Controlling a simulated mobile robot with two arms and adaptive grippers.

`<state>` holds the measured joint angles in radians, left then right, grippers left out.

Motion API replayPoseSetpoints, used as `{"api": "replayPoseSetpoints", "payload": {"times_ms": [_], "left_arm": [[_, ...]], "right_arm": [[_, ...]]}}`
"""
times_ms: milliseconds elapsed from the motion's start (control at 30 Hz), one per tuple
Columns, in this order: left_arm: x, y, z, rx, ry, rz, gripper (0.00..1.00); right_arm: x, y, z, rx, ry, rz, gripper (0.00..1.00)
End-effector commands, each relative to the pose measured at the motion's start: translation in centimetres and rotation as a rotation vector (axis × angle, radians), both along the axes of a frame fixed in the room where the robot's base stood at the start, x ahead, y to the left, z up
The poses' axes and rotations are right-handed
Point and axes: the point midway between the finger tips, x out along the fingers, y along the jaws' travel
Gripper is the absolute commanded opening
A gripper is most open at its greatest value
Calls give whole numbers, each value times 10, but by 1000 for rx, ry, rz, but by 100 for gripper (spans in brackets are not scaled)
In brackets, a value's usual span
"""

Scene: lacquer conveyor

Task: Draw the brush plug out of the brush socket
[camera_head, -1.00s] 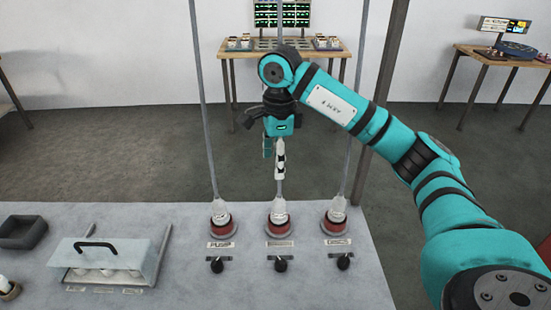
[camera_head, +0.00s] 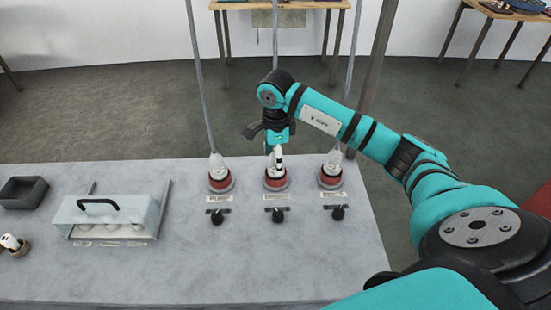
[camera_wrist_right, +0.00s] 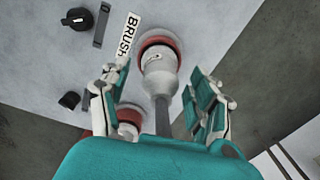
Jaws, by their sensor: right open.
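The brush plug (camera_wrist_right: 159,66), whitish with a grey cable, sits in the red-ringed brush socket (camera_wrist_right: 163,40), beside a label reading BRUSH. In the head view this is the middle socket (camera_head: 276,182). My right gripper (camera_head: 277,155) is directly over it and hides much of the plug. In the wrist view the open fingers of the right gripper (camera_wrist_right: 157,100) stand on either side of the plug and its cable, with a visible gap on both sides. My left gripper is not in view.
A similar plugged socket stands on the left (camera_head: 220,180) and another on the right (camera_head: 331,176). Black knobs sit in front, one below the middle socket (camera_head: 277,215). A handled cover (camera_head: 110,213) and a dark tray (camera_head: 23,192) are at the left. The front bench top is clear.

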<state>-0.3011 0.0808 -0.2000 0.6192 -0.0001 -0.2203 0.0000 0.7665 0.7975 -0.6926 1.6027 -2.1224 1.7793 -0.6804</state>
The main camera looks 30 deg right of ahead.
Motion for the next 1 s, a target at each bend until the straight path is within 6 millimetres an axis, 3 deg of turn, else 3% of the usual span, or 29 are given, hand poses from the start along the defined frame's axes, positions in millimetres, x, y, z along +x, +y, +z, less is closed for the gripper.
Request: {"api": "replayPoseSetpoints", "payload": {"times_ms": [200,500,967,1000], "left_arm": [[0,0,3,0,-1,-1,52],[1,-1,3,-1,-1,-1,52],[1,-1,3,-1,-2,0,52],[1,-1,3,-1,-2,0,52]], "right_arm": [[0,0,-16,-1,0,0,63],[0,0,-17,-1,-1,1,61],[0,0,-17,0,-1,1,1],[0,0,-17,0,-1,1,34]]}}
